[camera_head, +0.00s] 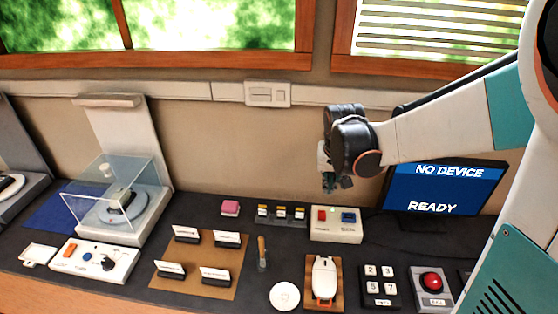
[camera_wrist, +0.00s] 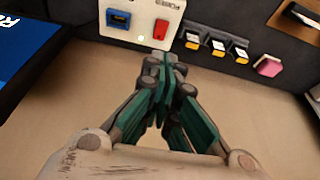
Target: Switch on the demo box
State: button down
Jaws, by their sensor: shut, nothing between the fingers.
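The demo box appears to be the small white box (camera_head: 336,236) near the back of the counter, with a red switch (camera_head: 322,215) at left and a blue socket (camera_head: 348,217) at right. In the wrist view the box (camera_wrist: 133,30) is at the top, with the blue socket (camera_wrist: 118,19) and red switch (camera_wrist: 160,29) on its face. My gripper (camera_head: 331,184) is shut and empty, pointing down above the box. In the wrist view the fingertips (camera_wrist: 160,62) show just below the red switch, seemingly apart from it. I cannot tell the switch's position.
A monitor (camera_head: 443,190) at right reads "NO DEVICE" and "READY". In front are a mouse-shaped device (camera_head: 324,276), a keypad (camera_head: 379,287) and a red button (camera_head: 431,281). A clear case (camera_head: 118,200) stands left.

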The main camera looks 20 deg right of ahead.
jog(key=shift+w+d+f, duration=0.25)
jog(key=shift+w+f, duration=0.2)
jog(key=shift+f, duration=0.1)
jog(key=shift+w+d+f, duration=0.25)
jog(key=shift+w+f, duration=0.15)
jog(key=shift+f, duration=0.15)
jog(key=shift+w+r, duration=0.1)
jog(key=shift+w, duration=0.05)
jog(key=shift+w+d, duration=0.3)
jog(key=shift+w, duration=0.25)
jog(key=shift+r, duration=0.2)
notch_tip(320, 180, up, 14)
jog(key=p, duration=0.5)
jog(key=shift+s+a+f, duration=0.2)
jog(key=shift+s, duration=0.25)
